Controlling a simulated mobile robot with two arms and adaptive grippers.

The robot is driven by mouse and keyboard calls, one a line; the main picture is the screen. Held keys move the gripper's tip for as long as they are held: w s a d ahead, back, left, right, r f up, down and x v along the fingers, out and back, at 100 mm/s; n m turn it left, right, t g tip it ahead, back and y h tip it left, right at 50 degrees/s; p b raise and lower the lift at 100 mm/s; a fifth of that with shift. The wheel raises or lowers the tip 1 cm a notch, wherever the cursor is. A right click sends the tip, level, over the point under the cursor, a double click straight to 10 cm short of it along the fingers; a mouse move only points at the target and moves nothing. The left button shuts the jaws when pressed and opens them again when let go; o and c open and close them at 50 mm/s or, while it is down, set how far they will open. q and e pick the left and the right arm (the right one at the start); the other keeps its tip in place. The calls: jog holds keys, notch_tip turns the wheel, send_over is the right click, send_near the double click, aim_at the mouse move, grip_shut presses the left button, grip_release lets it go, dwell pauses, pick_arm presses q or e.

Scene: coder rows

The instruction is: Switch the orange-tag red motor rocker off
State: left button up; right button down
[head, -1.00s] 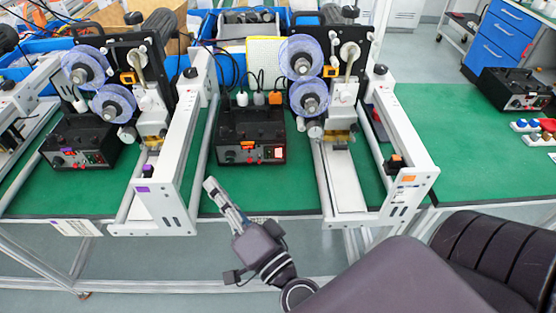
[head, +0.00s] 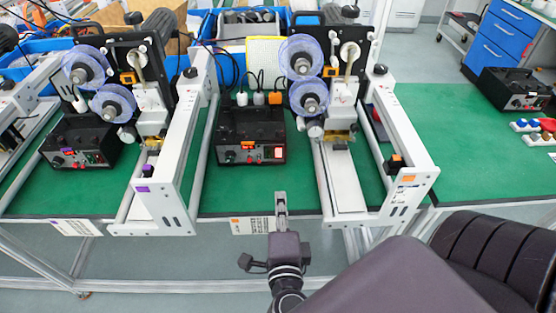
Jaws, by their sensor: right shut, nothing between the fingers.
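A black control box (head: 236,136) stands on the green bench near the middle, beside the coder with an orange tag (head: 408,178) on its white frame. The red rocker (head: 279,153) is at the right end of the box's front panel, left of that coder. I cannot tell which way it is tipped. My right gripper (head: 281,196) is shut and empty. It appears in front of the bench edge, below the rocker in the picture and apart from it, fingers pointing away from me. My left gripper is not in view.
A purple-tagged coder (head: 160,205) with its own black box (head: 80,142) stands to the left. Another black box (head: 512,90) is at the far right. White frame rails flank the middle box. The green bench in front of it (head: 240,185) is clear.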

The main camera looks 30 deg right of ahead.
aim_at(278, 153)
jog(key=p+x, duration=0.1)
jog(key=x, duration=0.3)
jog(key=p+x, duration=0.1)
jog(key=x, duration=0.4)
jog(key=r+p+x, duration=0.1)
jog(key=x, duration=0.3)
jog(key=shift+w+d, duration=0.2)
jog(key=shift+w, duration=0.25)
jog(key=shift+r, duration=0.1)
